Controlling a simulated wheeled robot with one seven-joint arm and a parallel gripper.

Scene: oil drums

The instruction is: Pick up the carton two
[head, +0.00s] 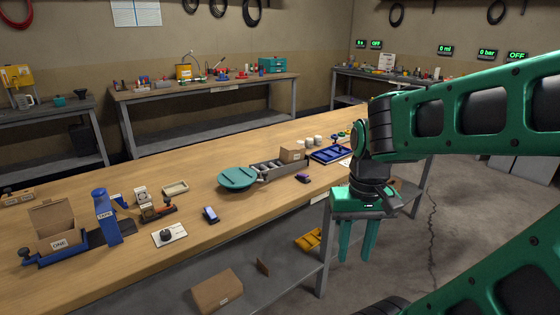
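An open carton marked ONE (58,230) stands in a blue holder at the left end of the wooden workbench (215,228). No label reading TWO is legible. A small brown carton (292,152) sits at the far end of a grey tray (268,172) on the bench. A larger brown carton (217,291) lies on the lower shelf, its small label unreadable. My gripper (357,252) points down beyond the bench's right edge, apart from all cartons. Its two green fingers are apart with nothing visible between them.
A blue tray (331,154) lies farther back.

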